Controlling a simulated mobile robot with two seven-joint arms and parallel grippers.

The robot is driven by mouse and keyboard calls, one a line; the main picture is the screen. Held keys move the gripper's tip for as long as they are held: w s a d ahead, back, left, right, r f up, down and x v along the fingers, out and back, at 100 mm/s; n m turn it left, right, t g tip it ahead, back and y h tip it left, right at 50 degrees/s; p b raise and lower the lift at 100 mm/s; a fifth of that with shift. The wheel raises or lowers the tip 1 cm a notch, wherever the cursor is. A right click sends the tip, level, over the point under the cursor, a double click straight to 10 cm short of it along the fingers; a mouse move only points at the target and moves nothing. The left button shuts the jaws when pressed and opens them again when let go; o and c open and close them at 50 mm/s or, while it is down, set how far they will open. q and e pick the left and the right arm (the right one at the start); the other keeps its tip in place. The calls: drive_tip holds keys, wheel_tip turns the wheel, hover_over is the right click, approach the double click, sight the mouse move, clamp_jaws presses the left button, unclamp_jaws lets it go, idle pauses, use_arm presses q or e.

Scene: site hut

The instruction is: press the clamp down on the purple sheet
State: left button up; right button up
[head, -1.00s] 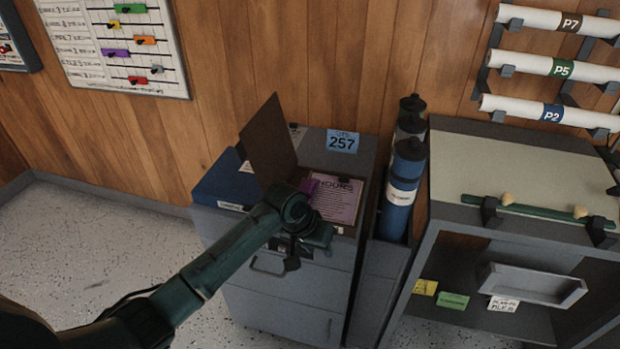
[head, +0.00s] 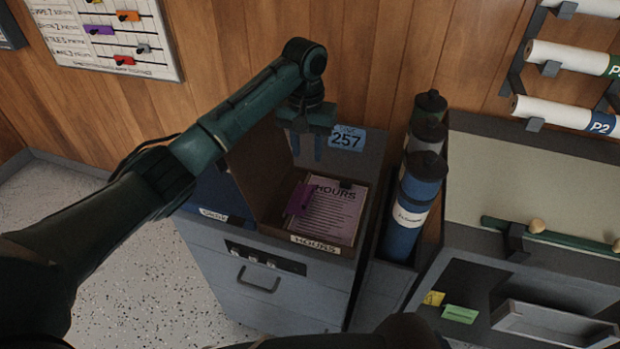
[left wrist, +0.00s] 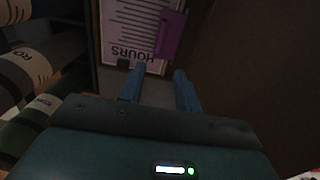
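A pale purple sheet headed HOURS (head: 335,212) lies in a shallow brown open box (head: 316,240) on the cabinet. A darker purple piece (head: 299,200) lies over its left edge. A small dark clamp (head: 346,184) is at the sheet's top edge; whether it is raised or down is unclear. My left gripper (head: 306,155) is open and empty, fingers down, above and behind the box's back edge. In the left wrist view, the open fingers (left wrist: 160,78) point toward the sheet's top edge (left wrist: 140,28), with the clamp (left wrist: 123,64) beside the left finger. My right gripper is out of view.
The raised brown lid (head: 258,170) stands left of the sheet, close to my arm. Dark and blue bottles (head: 411,205) stand right of the box. A blue 257 card (head: 347,138) lies behind. A blue box (head: 215,195) is at left.

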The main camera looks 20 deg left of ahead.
sight(309, 190)
use_arm(q)
wheel_tip(309, 190, down, 11)
drive_tip(key=shift+d+f, duration=0.1)
idle(0.3)
drive_tip(key=shift+c, duration=0.3)
clamp_jaws()
